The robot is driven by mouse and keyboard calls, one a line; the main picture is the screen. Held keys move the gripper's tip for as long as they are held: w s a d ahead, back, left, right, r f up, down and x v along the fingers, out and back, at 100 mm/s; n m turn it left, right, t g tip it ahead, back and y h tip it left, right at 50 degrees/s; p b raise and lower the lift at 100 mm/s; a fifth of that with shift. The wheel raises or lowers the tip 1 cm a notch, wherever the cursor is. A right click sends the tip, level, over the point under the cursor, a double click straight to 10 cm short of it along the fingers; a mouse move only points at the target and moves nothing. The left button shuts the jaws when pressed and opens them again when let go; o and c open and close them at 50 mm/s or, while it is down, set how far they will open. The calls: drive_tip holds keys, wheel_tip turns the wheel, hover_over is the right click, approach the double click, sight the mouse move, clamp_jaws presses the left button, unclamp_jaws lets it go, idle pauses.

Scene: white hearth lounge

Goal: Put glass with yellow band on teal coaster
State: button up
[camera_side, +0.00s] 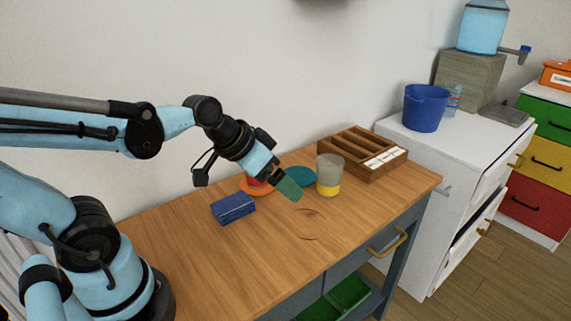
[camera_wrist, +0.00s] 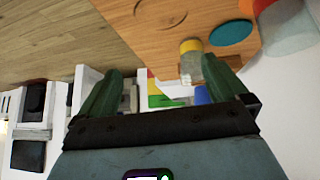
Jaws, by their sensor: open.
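The glass with the yellow band (camera_side: 328,189) stands upright on the wooden table, right of the teal coaster (camera_side: 308,180) and apart from it. The coaster lies flat and bare, partly hidden behind my gripper. My gripper (camera_side: 289,189) is above the table, left of the glass, pointing down and right. In the wrist view its two green fingers (camera_wrist: 164,68) are spread with nothing held. There the glass (camera_wrist: 190,46) appears beyond the fingers, nearer the right one, and the teal coaster (camera_wrist: 232,32) lies farther right.
An orange coaster (camera_side: 247,190) with a red-banded glass (camera_wrist: 288,30) on it is partly behind my gripper. A blue box (camera_side: 233,208) lies to the left. A wooden compartment box (camera_side: 362,169) stands behind the yellow-banded glass. The table's front is clear.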

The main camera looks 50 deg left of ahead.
drive_tip(key=w+a+f+m+t+h, duration=0.1)
drive_tip(key=w+a+m+t+h, duration=0.1)
drive_tip(key=w, duration=0.5)
drive_tip(key=m+t+h, duration=0.2)
drive_tip(key=t, duration=0.1)
approach(318, 162)
drive_tip(key=w+d, duration=0.1)
drive_tip(key=w, duration=0.2)
drive_tip(key=x, duration=0.7)
drive_tip(key=shift+s+f, duration=0.2)
drive_tip(key=shift+f, duration=0.15)
drive_tip(key=shift+d+x, duration=0.2)
drive_tip(key=shift+x, duration=2.55)
drive_tip(key=shift+s+f, duration=0.1)
drive_tip(key=shift+s, duration=0.05)
drive_tip(key=c, duration=1.3)
